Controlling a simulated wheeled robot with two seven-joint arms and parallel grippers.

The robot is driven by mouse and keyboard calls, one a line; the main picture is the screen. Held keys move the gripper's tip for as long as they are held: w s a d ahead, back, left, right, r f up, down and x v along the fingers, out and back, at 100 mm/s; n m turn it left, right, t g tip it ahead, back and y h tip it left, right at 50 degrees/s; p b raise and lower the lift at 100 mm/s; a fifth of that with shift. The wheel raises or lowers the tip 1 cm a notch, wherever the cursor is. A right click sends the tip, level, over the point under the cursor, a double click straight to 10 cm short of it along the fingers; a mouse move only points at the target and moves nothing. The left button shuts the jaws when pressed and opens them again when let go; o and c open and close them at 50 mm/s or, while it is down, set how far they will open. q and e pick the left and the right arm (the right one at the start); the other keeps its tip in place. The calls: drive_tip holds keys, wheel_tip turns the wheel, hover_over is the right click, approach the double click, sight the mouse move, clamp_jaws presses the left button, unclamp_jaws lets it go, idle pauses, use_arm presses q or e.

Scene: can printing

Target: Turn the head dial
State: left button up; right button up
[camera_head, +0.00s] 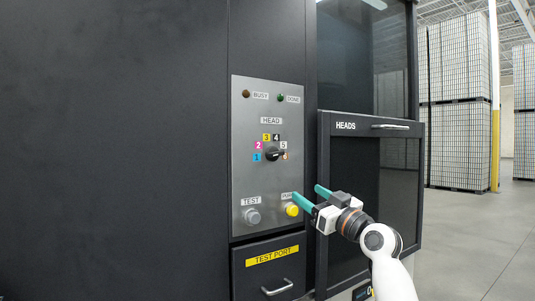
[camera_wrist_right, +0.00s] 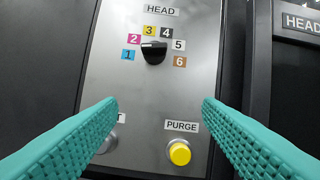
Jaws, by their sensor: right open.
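The head dial (camera_head: 274,154) is a black knob on a grey control panel (camera_head: 246,180), ringed by coloured labels 1 to 6. It also shows in the right wrist view (camera_wrist_right: 154,52), near the top middle, and stands clear of the fingers. Its pointer direction is hard to make out. My right gripper (camera_head: 308,193) is open and empty, with teal fingers. It is below and to the right of the dial, near the yellow button. In the right wrist view its fingers (camera_wrist_right: 160,103) are spread wide, with the dial beyond them. My left gripper is not in view.
The yellow PURGE button (camera_wrist_right: 180,153) and the grey TEST button (camera_head: 252,216) sit below the dial. A TEST PORT drawer (camera_head: 268,266) with a handle is under the panel. A HEADS door (camera_head: 400,170) stands at right. BUSY and DONE lamps are above.

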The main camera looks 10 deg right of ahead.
drive_tip(key=n+y, duration=0.1)
approach(279, 155)
drive_tip(key=p+x, duration=0.4)
drive_tip(key=x, duration=0.3)
drive_tip(key=shift+w+a, duration=0.1)
drive_tip(key=shift+w, duration=0.15)
drive_tip(key=shift+p+x, duration=0.55)
drive_tip(key=shift+x, duration=0.35)
drive_tip(key=shift+c, duration=0.3)
drive_tip(key=c, duration=0.9)
